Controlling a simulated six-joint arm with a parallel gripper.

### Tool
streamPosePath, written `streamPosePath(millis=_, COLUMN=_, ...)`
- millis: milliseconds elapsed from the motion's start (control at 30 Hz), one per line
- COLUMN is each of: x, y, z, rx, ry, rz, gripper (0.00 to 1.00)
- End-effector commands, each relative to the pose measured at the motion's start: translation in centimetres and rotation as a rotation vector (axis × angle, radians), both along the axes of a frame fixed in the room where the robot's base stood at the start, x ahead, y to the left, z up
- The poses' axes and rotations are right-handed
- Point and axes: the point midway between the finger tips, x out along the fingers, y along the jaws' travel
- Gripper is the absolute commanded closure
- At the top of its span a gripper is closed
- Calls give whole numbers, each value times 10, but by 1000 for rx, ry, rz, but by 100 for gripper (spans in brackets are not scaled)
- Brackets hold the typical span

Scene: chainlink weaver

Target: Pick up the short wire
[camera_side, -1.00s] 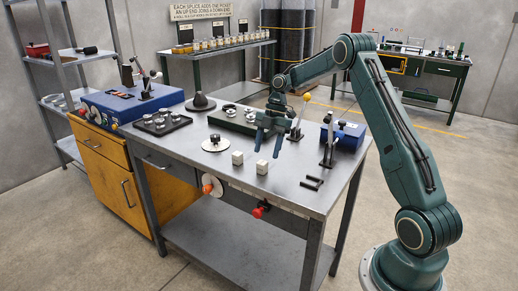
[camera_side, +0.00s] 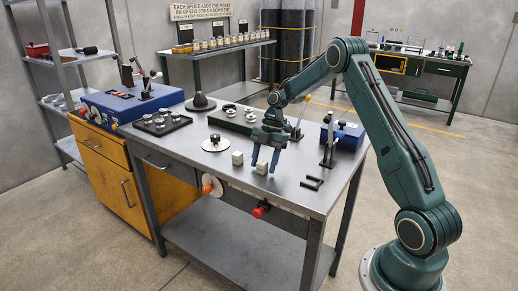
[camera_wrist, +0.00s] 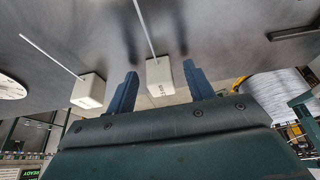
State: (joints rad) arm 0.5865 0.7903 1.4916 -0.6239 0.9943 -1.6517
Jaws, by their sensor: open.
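Two small white blocks stand near the table's front edge, the left one (camera_side: 237,158) and the right one (camera_side: 262,168). In the wrist view a thin pale wire (camera_wrist: 52,56) runs from the left block (camera_wrist: 88,91) and its far end shows. Another wire (camera_wrist: 144,27) runs from the other block (camera_wrist: 160,80) out of the top of the picture. I cannot tell for sure which is the short wire; the block lettering is unreadable. My gripper (camera_side: 264,165) is open, its fingers on either side of the right block in view; contact is not clear. It also shows in the wrist view (camera_wrist: 160,70).
A white disc with a black knob (camera_side: 215,144) lies left of the blocks. A dark bracket (camera_side: 312,182) lies to the right. A lever stand (camera_side: 329,145) and a blue box (camera_side: 348,135) stand behind it. A green tray (camera_side: 232,119) is behind my gripper.

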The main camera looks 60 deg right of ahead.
Motion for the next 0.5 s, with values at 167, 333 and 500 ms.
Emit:
streamPosePath(millis=167, x=0, y=0, z=0, rx=0, ry=0, rz=0, gripper=69)
streamPosePath(millis=333, x=0, y=0, z=0, rx=0, ry=0, rz=0, gripper=96)
streamPosePath(millis=500, x=0, y=0, z=0, rx=0, ry=0, rz=0, gripper=96)
